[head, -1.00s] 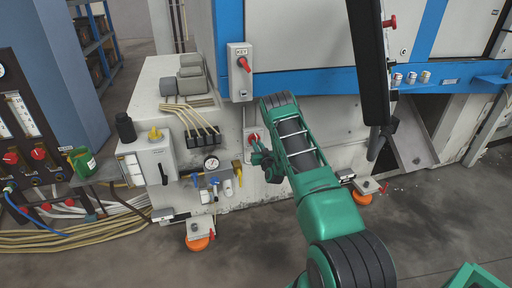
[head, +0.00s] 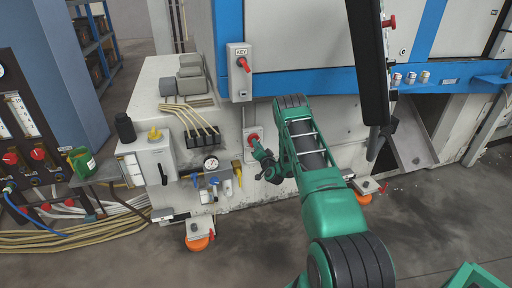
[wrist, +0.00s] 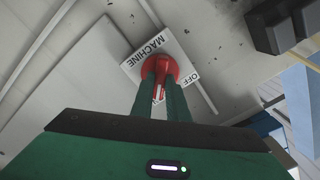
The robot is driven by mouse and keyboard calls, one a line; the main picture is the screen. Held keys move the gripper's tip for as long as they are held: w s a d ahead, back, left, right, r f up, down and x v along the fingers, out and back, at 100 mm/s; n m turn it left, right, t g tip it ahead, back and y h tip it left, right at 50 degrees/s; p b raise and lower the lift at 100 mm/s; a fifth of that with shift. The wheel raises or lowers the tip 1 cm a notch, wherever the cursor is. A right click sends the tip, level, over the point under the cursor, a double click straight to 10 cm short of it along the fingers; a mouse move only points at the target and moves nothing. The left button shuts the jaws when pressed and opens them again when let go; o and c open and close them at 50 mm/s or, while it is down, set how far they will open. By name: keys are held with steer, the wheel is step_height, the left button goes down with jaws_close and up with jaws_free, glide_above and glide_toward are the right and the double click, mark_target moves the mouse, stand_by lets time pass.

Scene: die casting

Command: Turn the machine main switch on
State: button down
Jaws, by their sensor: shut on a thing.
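The machine main switch is a red knob (wrist: 159,66) on a white plate (wrist: 136,68) lettered "MACHINE" and "OFF" in the wrist view. In the head view the red knob (head: 252,138) sits on a light plate on the machine's lower front, below the grey KEY box. My gripper (wrist: 161,82) has its two fingers closed on the knob, with red showing between them. In the head view my gripper (head: 259,149) reaches the knob from the lower right. The exact knob angle is hard to tell, as the fingers hide part of it and the plate.
The grey KEY box (head: 240,72) with a red switch is just above. A pressure gauge (head: 211,164) with valves and a yellow handle (head: 237,173) stand close to the left. A black hanging panel (head: 370,60) is to the right. Open floor lies in front.

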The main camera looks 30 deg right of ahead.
steer(key=shift+f, duration=0.1)
stand_by(0.4)
steer(key=c, duration=1.7)
jaws_free()
steer(key=shift+v, duration=5.25)
